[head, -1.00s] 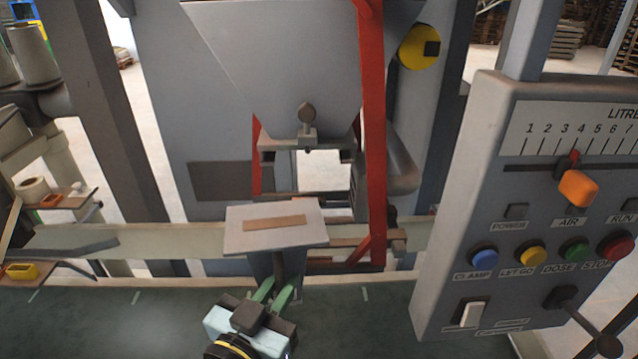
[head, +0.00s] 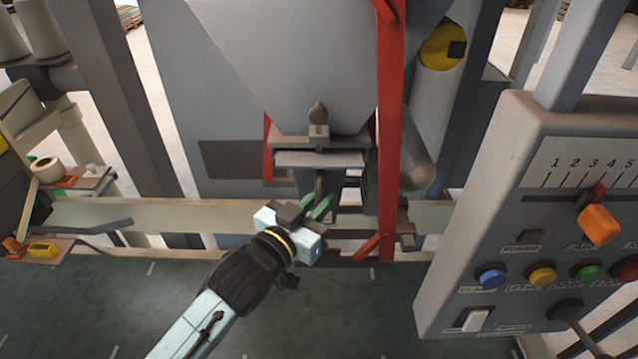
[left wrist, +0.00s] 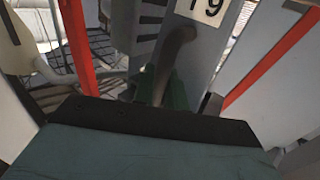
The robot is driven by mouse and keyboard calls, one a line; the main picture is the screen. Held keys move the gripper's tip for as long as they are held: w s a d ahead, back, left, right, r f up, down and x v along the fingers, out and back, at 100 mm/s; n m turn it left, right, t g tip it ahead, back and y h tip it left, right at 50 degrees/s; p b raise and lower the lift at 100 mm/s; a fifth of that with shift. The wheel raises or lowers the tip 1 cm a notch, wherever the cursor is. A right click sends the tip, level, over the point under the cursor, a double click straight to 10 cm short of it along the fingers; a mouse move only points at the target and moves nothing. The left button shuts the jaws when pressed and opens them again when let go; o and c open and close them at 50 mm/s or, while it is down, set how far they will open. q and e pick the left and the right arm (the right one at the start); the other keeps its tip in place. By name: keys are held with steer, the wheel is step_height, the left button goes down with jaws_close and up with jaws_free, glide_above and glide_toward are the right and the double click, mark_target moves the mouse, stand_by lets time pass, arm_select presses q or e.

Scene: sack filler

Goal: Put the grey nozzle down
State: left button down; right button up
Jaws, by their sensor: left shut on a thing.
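The grey nozzle (head: 335,191) is upright under the hopper (head: 290,60). Its flat top plate (head: 320,158) is at the hopper's mouth; I cannot tell whether they touch. My left gripper (head: 317,205) is shut on the nozzle's dark curved handle, with its green fingers on either side. In the left wrist view, the nozzle (left wrist: 193,60) shows its grey face with a number label (left wrist: 208,9), and the green fingers (left wrist: 164,88) are at the handle (left wrist: 174,50). My right gripper is not in view.
A red upright bar (head: 390,130) stands just right of the nozzle. A control panel (head: 500,200) with coloured buttons and an orange lever fills the right. A pale rail (head: 130,213) runs behind my gripper. Small trays (head: 42,258) are at left. The green belt (head: 110,300) in front is clear.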

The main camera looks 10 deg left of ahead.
arm_select(q)
steer(key=shift+w+a+r, duration=0.1)
steer(key=shift+w, duration=0.3)
steer(key=w, duration=0.2)
steer(key=shift+w+a, duration=0.25)
steer(key=shift+w, duration=0.15)
steer(key=shift+w+a+p, duration=0.1)
steer(key=shift+w+p, duration=0.25)
steer(key=shift+s, duration=0.2)
steer(key=shift+f, duration=0.3)
steer(key=c, duration=1.4)
jaws_free()
